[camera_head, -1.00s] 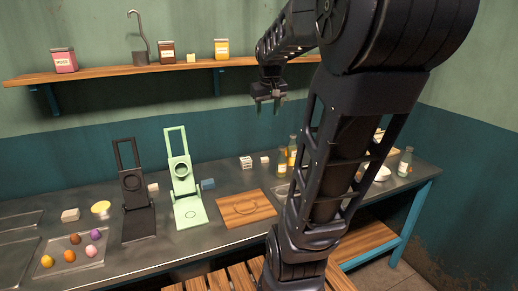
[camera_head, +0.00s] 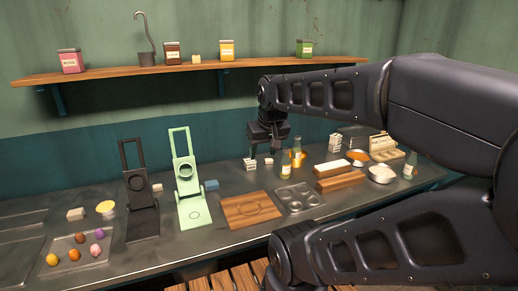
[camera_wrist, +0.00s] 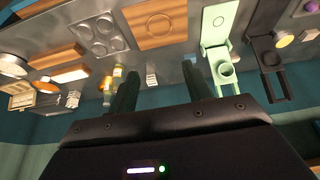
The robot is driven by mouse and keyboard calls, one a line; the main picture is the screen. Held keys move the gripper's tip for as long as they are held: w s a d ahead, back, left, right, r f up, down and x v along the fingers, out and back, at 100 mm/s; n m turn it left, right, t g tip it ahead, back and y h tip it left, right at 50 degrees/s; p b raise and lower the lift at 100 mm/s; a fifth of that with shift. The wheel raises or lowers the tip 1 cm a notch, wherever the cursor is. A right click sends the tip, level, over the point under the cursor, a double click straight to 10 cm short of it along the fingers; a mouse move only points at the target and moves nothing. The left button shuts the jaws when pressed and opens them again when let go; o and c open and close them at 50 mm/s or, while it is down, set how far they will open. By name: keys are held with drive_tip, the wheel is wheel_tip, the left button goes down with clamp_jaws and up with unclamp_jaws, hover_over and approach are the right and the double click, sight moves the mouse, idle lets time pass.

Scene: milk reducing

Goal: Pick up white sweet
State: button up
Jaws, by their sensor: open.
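Several round sweets sit in a shallow metal tray (camera_head: 115,262) at the front left in the head view: yellow (camera_head: 52,260), orange (camera_head: 74,255), brown (camera_head: 79,238), purple (camera_head: 99,233) and pink (camera_head: 95,251). No clearly white one shows among them. Small white blocks (camera_head: 250,164) stand on the counter below my gripper, and I cannot tell if one is the white sweet. My gripper (camera_head: 263,151) is open and empty, above the back of the counter. In the wrist view its two fingers (camera_wrist: 160,85) are wide apart.
A black press (camera_head: 141,222) and a pale green press (camera_head: 193,213) stand right of the tray. A wooden board (camera_head: 235,214), a moulded metal tray (camera_head: 298,205) and bottles (camera_head: 297,155) lie farther right. A shelf (camera_head: 120,74) runs along the wall above.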

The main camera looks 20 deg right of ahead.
drive_tip(key=shift+o, duration=0.5)
drive_tip(key=w+d+r+n+g+h, duration=0.2)
drive_tip(key=w+d+n, duration=0.15)
drive_tip(key=w, duration=0.95)
drive_tip(key=n+g+h, duration=0.4)
drive_tip(key=n, duration=0.8)
hover_over(268, 160)
drive_tip(key=w+a, duration=0.1)
drive_tip(key=a, duration=0.4)
wheel_tip(268, 160, down, 26)
drive_tip(key=x, duration=1)
drive_tip(key=shift+w+a+f, duration=0.1)
drive_tip(key=shift+w+f, duration=0.1)
drive_tip(key=shift+w, duration=0.1)
drive_tip(key=c, duration=1.1)
